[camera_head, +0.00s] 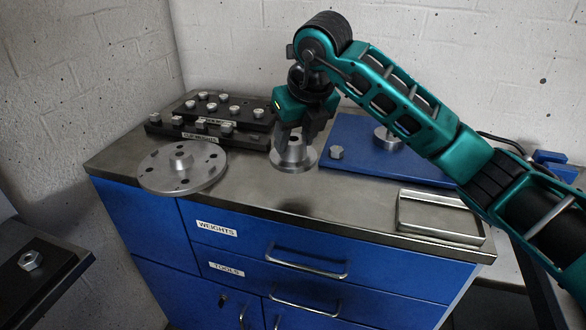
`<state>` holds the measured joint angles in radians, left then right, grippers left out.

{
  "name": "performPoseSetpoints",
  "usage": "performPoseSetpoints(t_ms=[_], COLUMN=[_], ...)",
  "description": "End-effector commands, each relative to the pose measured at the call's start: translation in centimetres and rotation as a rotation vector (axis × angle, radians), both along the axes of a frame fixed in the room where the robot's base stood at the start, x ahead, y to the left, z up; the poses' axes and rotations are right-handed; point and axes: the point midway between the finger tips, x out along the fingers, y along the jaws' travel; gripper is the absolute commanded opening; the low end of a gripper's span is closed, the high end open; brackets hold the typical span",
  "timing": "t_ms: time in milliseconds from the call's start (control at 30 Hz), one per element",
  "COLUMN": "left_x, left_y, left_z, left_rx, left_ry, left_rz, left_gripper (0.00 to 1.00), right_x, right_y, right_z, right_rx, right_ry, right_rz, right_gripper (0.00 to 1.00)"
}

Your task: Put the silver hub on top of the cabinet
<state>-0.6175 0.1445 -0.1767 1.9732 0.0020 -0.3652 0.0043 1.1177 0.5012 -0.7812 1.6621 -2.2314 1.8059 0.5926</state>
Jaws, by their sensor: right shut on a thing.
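The silver hub (294,160) is a small flanged metal piece with a raised centre. My right gripper (294,143) points down over the cabinet and is shut on the hub's raised centre. My left gripper is not in view.
A large silver disc (155,180) lies left of the hub. Black racks with several weights (205,135) stand behind it. A blue plate (350,135) with a bolt and a spindle is to the right. An empty metal tray (442,233) sits front right. A nut (30,260) rests at lower left.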

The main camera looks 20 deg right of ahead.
Motion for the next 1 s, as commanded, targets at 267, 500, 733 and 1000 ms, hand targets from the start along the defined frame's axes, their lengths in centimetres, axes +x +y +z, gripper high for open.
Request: performPoseSetpoints(t_ms=[267, 500, 733, 1000], left_x=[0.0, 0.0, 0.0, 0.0], left_y=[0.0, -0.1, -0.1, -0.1], left_z=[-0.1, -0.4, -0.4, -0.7], left_rx=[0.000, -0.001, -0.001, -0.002], left_ry=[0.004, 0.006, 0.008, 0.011], left_rz=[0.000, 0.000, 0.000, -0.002], left_gripper=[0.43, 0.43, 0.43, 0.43], right_x=[0.0, 0.0, 0.0, 0.0], right_y=[0.0, 0.0, 0.0, 0.0], right_z=[-2.8, -6.0, -6.8, -7.2], right_rx=[0.001, 0.001, 0.001, 0.000], right_ry=[-0.002, 0.001, -0.004, -0.001], right_rz=[0.000, -0.001, 0.000, 0.000], right_gripper=[0.04, 0.04, 0.04, 0.51])
